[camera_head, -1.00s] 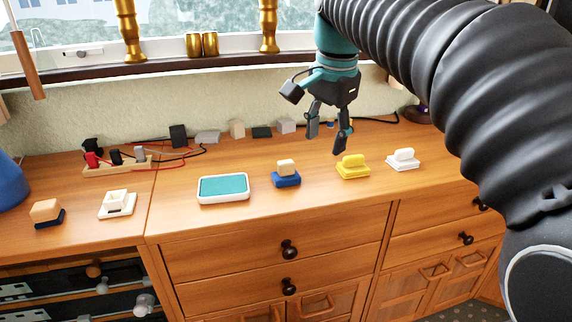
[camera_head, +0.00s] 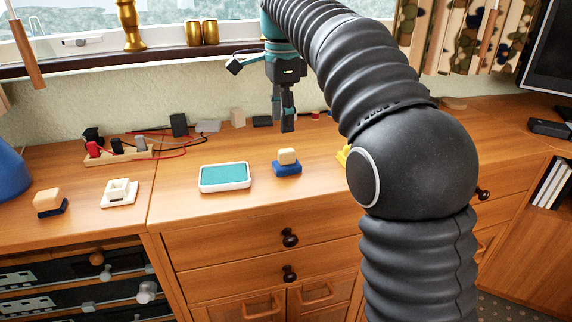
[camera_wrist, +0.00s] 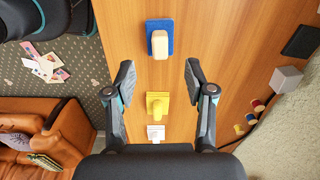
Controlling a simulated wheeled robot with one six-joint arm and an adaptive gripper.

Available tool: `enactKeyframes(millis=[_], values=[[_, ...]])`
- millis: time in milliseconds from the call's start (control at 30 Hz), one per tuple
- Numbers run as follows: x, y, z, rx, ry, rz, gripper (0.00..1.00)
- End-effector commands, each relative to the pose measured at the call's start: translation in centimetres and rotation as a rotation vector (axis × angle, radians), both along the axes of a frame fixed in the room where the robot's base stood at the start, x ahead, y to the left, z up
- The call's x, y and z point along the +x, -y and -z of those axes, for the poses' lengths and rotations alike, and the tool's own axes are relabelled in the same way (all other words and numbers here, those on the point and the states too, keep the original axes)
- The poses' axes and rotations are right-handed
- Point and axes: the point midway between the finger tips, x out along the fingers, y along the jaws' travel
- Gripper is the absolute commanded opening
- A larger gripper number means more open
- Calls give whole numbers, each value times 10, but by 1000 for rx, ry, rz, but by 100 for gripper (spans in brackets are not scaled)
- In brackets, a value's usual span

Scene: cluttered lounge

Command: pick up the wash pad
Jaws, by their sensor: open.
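Several small block-topped pads stand in a row on the wooden cabinet top; I cannot tell which one is the wash pad. A blue pad with a cream block (camera_head: 287,163) also shows in the wrist view (camera_wrist: 159,26), ahead of the fingertips. A yellow pad (camera_head: 343,156) is mostly hidden by my arm; in the wrist view it (camera_wrist: 158,104) lies nearer my palm. A white pad (camera_wrist: 156,132) lies beyond it, hidden in the head view. My gripper (camera_head: 282,118) is open and empty above the cabinet; its fingers (camera_wrist: 159,80) are spread wide, with bare wood between the tips.
A white tray with a teal inside (camera_head: 224,188) lies left of the blue pad. Further left are a white pad (camera_head: 119,201) and a dark blue pad with a wooden block (camera_head: 49,212). A power strip (camera_head: 118,156) with cables and small blocks line the wall.

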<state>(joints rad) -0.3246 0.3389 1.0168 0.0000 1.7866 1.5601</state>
Motion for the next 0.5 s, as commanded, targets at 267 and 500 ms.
enactKeyframes(millis=[267,500], values=[[0,1,38,0,-1,0,54],[1,5,55,-1,-2,1,54]])
